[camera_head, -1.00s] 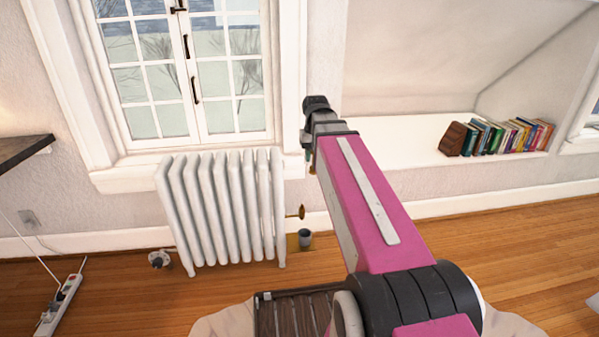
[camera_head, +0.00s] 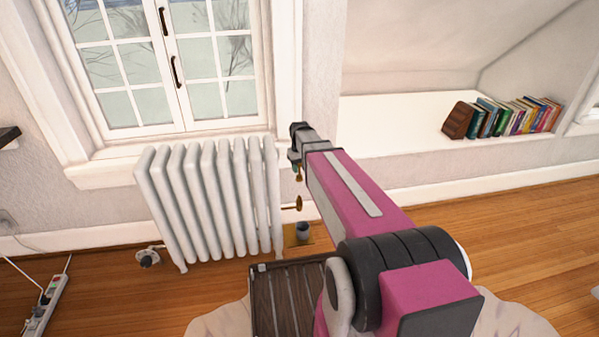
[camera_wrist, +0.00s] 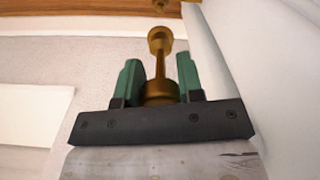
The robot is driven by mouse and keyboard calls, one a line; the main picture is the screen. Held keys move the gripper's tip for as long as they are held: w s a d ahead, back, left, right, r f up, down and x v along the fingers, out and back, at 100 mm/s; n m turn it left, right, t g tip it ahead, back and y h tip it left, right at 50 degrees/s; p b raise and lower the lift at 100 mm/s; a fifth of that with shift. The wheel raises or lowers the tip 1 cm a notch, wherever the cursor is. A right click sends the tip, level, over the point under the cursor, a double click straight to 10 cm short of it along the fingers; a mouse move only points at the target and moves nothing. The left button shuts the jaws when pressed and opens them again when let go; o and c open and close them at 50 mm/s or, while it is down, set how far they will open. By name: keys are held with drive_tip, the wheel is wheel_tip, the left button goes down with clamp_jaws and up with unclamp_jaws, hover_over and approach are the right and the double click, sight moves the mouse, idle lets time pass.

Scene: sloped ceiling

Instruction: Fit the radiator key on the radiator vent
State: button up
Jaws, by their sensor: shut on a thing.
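The radiator key (camera_wrist: 161,60) is a small brass piece with a slim stem and a wider, socket-like end. My gripper (camera_wrist: 160,80) is shut on its broad base between two green fingers. In the head view my gripper (camera_head: 294,158) is beside the upper right edge of the white radiator (camera_head: 215,200), and the key (camera_head: 298,173) hangs below it. A brass fitting, seemingly the radiator vent (camera_head: 297,204), sticks out from the radiator's right side just below the key, with a small gap between.
A grey cup (camera_head: 302,231) stands on a yellowish base on the floor below the vent. A window sill (camera_head: 110,170) is behind the radiator. A row of books (camera_head: 505,117) sits on the white ledge (camera_head: 400,125) at right. A power strip (camera_head: 45,303) lies at lower left.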

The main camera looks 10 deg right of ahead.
drive_tip(key=shift+w+f, duration=0.2)
drive_tip(key=shift+f, duration=1)
drive_tip(key=shift+f, duration=0.25)
drive_tip(key=shift+f, duration=4)
drive_tip(key=shift+f, duration=0.1)
drive_tip(key=o, duration=1)
drive_tip(key=shift+o, duration=0.2)
